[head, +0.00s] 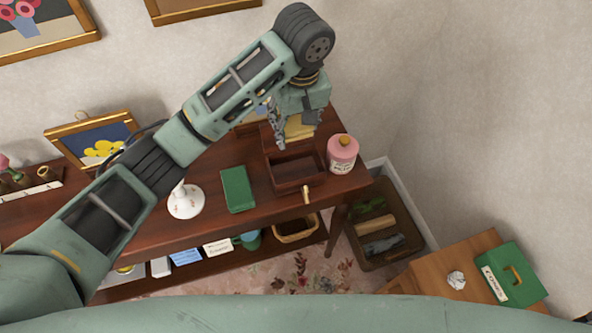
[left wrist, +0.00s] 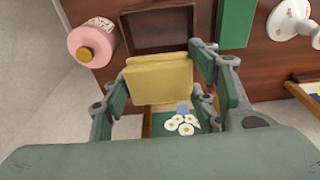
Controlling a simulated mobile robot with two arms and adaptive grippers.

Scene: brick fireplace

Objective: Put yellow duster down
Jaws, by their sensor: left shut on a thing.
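The yellow duster (left wrist: 160,80) is a folded cloth held between the fingers of my left gripper (left wrist: 158,88) in the left wrist view. In the head view the left gripper (head: 292,128) points down over the back of the dark wooden table (head: 140,230), and the duster (head: 300,130) shows partly behind its fingers. The gripper is shut on the duster, above the table near an open dark wooden box (head: 297,184). The box also shows in the left wrist view (left wrist: 125,42), just beyond the duster. My right gripper is not in view.
A pink bottle (head: 342,155) stands right of the box. A basket (head: 296,228) sits on the lower shelf.

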